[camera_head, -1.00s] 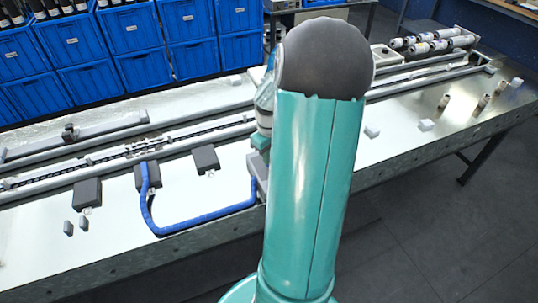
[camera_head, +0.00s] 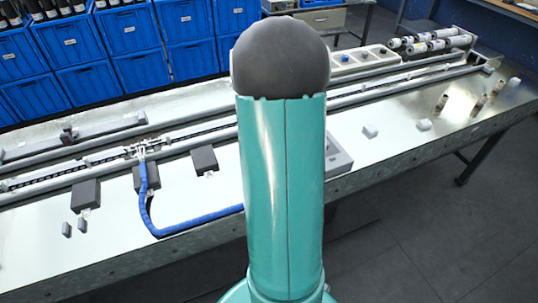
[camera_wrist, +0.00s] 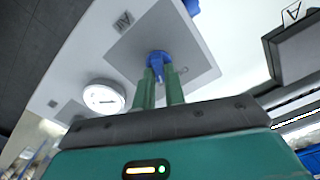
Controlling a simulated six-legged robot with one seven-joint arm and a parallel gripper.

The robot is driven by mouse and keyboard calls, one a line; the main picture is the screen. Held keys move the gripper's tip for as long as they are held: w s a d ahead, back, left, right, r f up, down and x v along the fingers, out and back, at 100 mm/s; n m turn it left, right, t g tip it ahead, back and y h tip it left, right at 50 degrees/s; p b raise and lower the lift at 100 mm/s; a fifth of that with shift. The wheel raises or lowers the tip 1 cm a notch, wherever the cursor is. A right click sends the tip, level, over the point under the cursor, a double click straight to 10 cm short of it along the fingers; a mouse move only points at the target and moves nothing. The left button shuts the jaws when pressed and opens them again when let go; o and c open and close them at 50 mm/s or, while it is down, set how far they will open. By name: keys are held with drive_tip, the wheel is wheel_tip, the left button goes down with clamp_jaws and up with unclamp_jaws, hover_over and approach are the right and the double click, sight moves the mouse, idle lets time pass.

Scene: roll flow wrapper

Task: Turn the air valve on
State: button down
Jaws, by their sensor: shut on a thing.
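The blue air valve handle (camera_wrist: 158,59) sits on a grey square plate (camera_wrist: 193,52) on a light panel (camera_wrist: 82,72) marked "AIR" in the wrist view. My gripper (camera_wrist: 161,80) has its two green fingers closed on the handle, one on each side, with a blue tip showing between them. In the head view my arm hides the gripper and the valve. Only the right edge of a grey box (camera_head: 339,159) shows past the arm.
A round white gauge (camera_wrist: 103,97) is beside the valve plate. A blue hose (camera_head: 165,229) runs along the bench (camera_head: 30,245) and passes behind my arm. Small white blocks (camera_head: 370,131) lie on the bench to the right. Blue crates (camera_head: 130,30) stand behind.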

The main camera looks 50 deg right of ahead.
drive_tip(key=shift+m, duration=0.5)
drive_tip(key=c, duration=1.5)
unclamp_jaws()
drive_tip(key=shift+o, duration=0.2)
drive_tip(key=shift+r, duration=0.15)
wheel_tip(320, 180, up, 14)
drive_tip(key=shift+f, duration=0.2)
